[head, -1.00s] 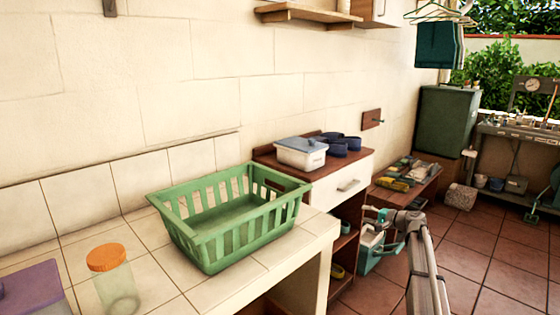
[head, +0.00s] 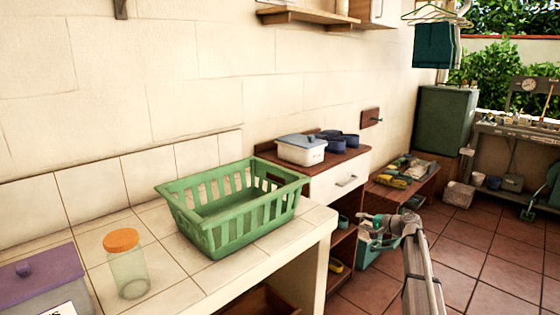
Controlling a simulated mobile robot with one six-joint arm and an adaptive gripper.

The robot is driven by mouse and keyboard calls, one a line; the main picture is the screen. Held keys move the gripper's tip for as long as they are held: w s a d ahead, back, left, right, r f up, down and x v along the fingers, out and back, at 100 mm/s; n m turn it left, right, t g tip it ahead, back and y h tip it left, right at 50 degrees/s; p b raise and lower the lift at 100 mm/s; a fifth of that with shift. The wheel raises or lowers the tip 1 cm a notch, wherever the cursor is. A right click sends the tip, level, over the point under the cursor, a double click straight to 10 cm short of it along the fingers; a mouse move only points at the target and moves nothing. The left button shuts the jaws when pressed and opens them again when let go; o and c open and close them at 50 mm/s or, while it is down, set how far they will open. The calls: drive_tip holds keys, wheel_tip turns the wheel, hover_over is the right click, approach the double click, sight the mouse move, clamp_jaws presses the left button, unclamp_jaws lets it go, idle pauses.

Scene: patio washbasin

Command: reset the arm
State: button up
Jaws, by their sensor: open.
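My arm reaches up from the bottom right of the head view, over the tiled floor. My gripper (head: 366,222) is at its far end, small in the picture, pointing left beside the wooden cabinet. It is open, and I see nothing held in it. Its fingers are hard to make out against the teal bucket (head: 366,252) behind it.
A green basket (head: 240,232) and a jar with an orange lid (head: 128,270) stand on the tiled counter (head: 190,272). A purple-lidded box (head: 40,275) is at the left. A white container (head: 301,152) sits on the cabinet. Floor (head: 485,265) at right is clear.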

drive_tip(key=s+a+f+n+g+h, duration=0.1)
drive_tip(key=s+a+f+n+g, duration=0.1)
drive_tip(key=s+a+f, duration=0.3)
drive_tip(key=s+a+f+n+g+h, duration=0.1)
drive_tip(key=s+a+g, duration=0.15)
drive_tip(key=s, duration=0.45)
drive_tip(key=s+a+f+n+g+h, duration=0.1)
drive_tip(key=s+a+f+n+g, duration=0.15)
drive_tip(key=s+a, duration=0.3)
drive_tip(key=s+f+n+g+h+p, duration=0.15)
drive_tip(key=s+h, duration=0.25)
drive_tip(key=s, duration=0.7)
drive_tip(key=s+f+n+g+h+b, duration=0.15)
drive_tip(key=s+h, duration=0.25)
drive_tip(key=s, duration=0.6)
wheel_tip(320, 180, up, 24)
drive_tip(key=p, duration=2.5)
drive_tip(key=shift+a+f, duration=0.2)
drive_tip(key=shift+a, duration=0.05)
